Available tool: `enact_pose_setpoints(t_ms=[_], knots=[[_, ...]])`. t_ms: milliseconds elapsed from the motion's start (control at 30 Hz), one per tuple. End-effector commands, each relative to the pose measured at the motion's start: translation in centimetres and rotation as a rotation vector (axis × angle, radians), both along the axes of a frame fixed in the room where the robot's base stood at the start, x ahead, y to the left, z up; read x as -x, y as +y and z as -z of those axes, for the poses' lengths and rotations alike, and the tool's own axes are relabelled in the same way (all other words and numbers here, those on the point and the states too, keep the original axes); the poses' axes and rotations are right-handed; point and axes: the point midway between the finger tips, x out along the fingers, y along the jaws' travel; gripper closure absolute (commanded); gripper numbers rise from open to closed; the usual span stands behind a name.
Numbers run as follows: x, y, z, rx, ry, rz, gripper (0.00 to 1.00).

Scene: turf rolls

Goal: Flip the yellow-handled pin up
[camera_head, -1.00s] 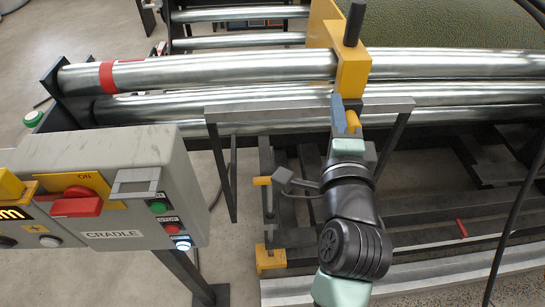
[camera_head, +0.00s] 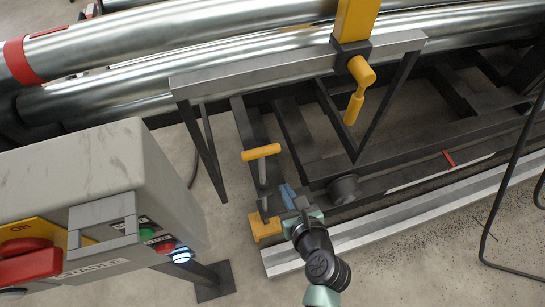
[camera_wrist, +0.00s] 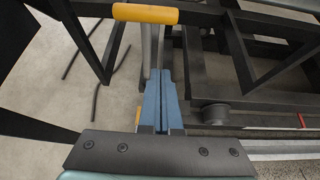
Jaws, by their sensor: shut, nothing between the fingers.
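The pin has a yellow crossbar handle (camera_head: 261,151) on a grey shaft that stands upright above a yellow block (camera_head: 264,226) at the end of the dark floor frame. My gripper (camera_head: 287,197), with blue fingers, is low, just right of the shaft. Its fingers are shut with nothing between them. In the wrist view the fingers (camera_wrist: 158,88) point towards the shaft, and the yellow handle (camera_wrist: 145,13) lies beyond their tips at the top. I cannot tell whether the fingers touch the shaft.
A yellow latch handle (camera_head: 355,95) hangs from the grey crossbar (camera_head: 290,66) above. A dark pulley (camera_head: 345,188) sits right of my gripper. The CRADLE control box (camera_head: 90,200) stands at left. Steel rollers (camera_head: 190,70) cross the back. Bare floor lies in front.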

Motion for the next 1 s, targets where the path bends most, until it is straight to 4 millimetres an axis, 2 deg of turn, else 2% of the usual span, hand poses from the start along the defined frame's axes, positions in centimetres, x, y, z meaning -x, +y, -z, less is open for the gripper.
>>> enact_pose_setpoints(t_ms=[267,700,733,800,1000], knots=[[-1.3,0.5,0.8,0.003,-0.002,-0.004,1.00],[-8.7,2.9,5.4,0.003,-0.004,-0.005,1.00],[-8.6,2.8,4.1,0.004,-0.007,-0.004,1.00],[-8.7,2.8,2.8,0.005,-0.006,-0.004,1.00],[-9.0,3.0,1.3,0.004,-0.002,-0.004,1.00]])
